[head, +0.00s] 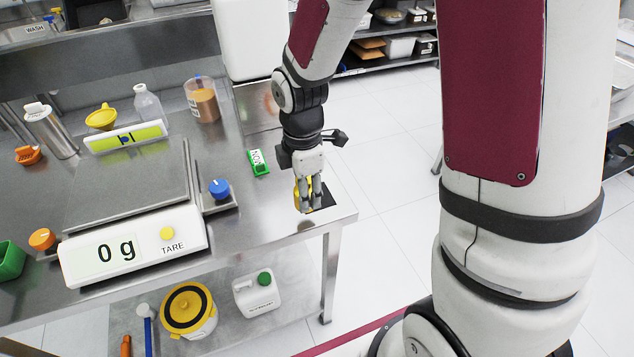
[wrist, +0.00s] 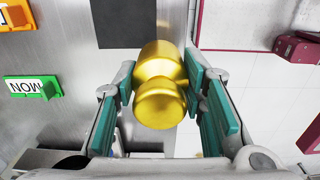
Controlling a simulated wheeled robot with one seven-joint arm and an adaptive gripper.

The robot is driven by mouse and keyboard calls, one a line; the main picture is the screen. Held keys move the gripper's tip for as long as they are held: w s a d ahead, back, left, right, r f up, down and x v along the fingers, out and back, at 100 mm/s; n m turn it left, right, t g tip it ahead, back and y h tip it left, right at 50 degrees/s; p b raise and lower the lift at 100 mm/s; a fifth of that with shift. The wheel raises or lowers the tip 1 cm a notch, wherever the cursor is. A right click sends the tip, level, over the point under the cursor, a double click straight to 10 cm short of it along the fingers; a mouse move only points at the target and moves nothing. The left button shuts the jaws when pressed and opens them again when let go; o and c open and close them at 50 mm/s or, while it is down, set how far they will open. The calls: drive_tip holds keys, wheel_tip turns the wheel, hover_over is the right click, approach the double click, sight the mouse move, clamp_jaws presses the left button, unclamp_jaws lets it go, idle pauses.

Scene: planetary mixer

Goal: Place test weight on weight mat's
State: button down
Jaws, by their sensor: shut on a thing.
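The test weight (wrist: 160,98) is a shiny gold knobbed cylinder, seen between the teal finger pads in the wrist view. In the head view only a yellow sliver of it (head: 297,197) shows beside the fingers. My gripper (head: 309,205) is shut on the weight; its fingers also show in the wrist view (wrist: 162,78). The weight mat (wrist: 122,22) is a dark square on the steel table, at the top of the wrist view. In the head view the mat (head: 327,198) shows partly behind the fingers, near the table's right corner. I cannot tell whether the weight touches the table.
A scale (head: 135,245) reading 0 g stands left of my gripper, with a blue-knobbed weight (head: 219,189) beside it. A green tag (head: 258,162) lies between. A brown-filled beaker (head: 203,100) stands at the back. The table's edge (head: 335,221) is close to my gripper.

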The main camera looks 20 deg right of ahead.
drive_tip(key=w+d, duration=0.2)
drive_tip(key=w, duration=0.1)
drive_tip(key=w+d, duration=0.1)
drive_tip(key=d, duration=0.1)
drive_tip(key=shift+w+f, duration=0.2)
drive_tip(key=shift+f, duration=0.05)
drive_tip(key=shift+f+p, duration=0.4)
drive_tip(key=shift+f, duration=1.35)
drive_tip(key=shift+f, duration=0.1)
drive_tip(key=c, duration=1)
unclamp_jaws()
